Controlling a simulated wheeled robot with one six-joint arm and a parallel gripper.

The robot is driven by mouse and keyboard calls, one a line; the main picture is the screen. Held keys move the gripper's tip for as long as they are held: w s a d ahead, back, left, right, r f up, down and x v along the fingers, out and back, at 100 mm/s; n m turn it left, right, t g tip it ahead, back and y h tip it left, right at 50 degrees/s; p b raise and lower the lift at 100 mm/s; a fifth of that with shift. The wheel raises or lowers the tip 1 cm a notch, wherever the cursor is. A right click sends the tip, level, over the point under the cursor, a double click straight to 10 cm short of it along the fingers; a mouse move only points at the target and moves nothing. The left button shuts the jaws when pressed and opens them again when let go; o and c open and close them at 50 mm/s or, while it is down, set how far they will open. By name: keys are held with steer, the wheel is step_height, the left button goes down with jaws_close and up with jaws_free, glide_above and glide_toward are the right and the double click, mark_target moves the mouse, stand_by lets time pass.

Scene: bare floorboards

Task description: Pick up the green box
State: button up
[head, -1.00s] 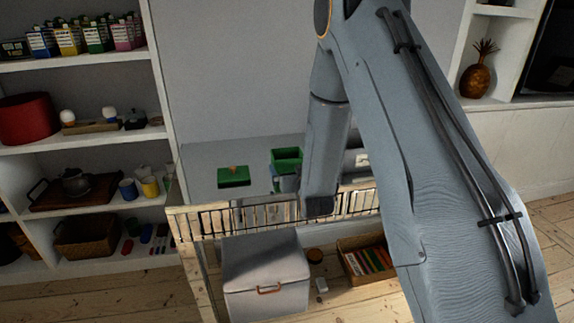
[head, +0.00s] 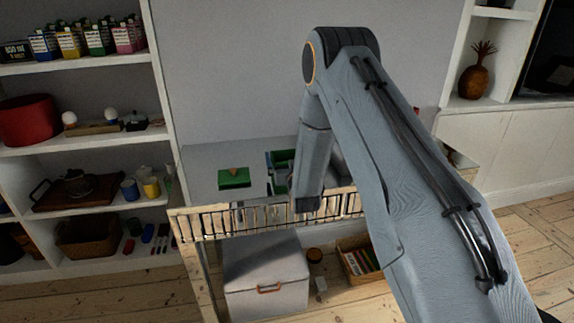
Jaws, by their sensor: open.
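A green, box-like thing (head: 283,157) is on the grey tabletop, just left of my forearm, which covers part of the area beside it. I cannot tell for sure which of the two is the green box. My arm reaches down over the table from the right. My gripper cannot be made out; the forearm hides the area around the arm's end. Small grey and bluish shapes below the first green thing are too unclear to name.
The table (head: 205,160) has a slatted front rail (head: 245,222). A white lidded box (head: 265,275) and a basket of books (head: 360,260) stand below. A full shelf unit (head: 85,205) is at the left. A pineapple ornament (head: 476,75) is at the upper right.

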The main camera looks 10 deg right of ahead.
steer(key=shift+w, duration=0.25)
steer(key=c, duration=0.9)
steer(key=shift+c, duration=0.2)
steer(key=shift+r, duration=0.1)
